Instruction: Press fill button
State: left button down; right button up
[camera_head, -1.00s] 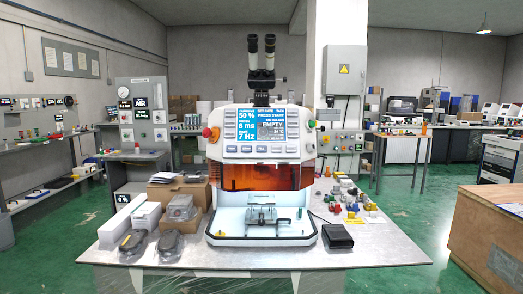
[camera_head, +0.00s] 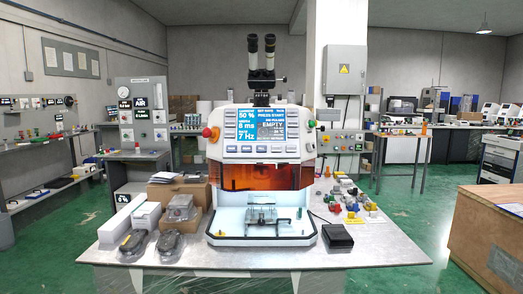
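A white bench machine (camera_head: 225,150) stands on the table with a microscope eyepiece (camera_head: 261,58) on top. Its blue screen (camera_head: 261,124) shows "50 %", "8 ms", "7 Hz", "PRESS START" and "EMPTY". Grey buttons (camera_head: 261,149) sit below the screen and others stand at its sides; their labels are too small to read, so I cannot tell which is a fill button. A red knob (camera_head: 207,132) is on its left side. The orange window (camera_head: 261,177) is above a lit chamber holding a metal fixture (camera_head: 261,215). Neither of my grippers is in view.
The grey table (camera_head: 385,253) holds boxes and dark grey devices (camera_head: 167,244) at left. A black box (camera_head: 336,237) and small coloured parts (camera_head: 352,208) are at right. A grey cabinet (camera_head: 140,122) with gauges and labels stands behind left. The table's front right is clear.

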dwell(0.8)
